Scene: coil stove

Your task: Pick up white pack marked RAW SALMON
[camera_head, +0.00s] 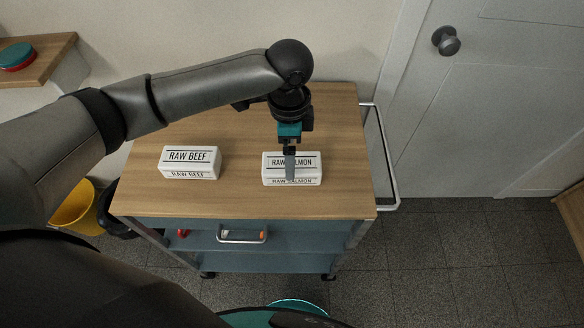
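The white pack marked RAW SALMON (308,170) lies on the wooden top of a cart (240,200), right of the middle. My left arm comes in from the left, and its gripper (290,165) points down over this pack. One grey finger covers part of the lettering on the pack; the other finger is hidden. I cannot tell whether the fingers press on the pack or stand apart from it. The pack appears to rest on the cart top. My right gripper is not in view.
A similar white pack marked RAW BEEF (190,161) lies to the left on the same top, with bare wood between the packs. The cart has a metal side rail (385,160). A closed door (490,110) is at the right, a yellow bin (74,207) at the left.

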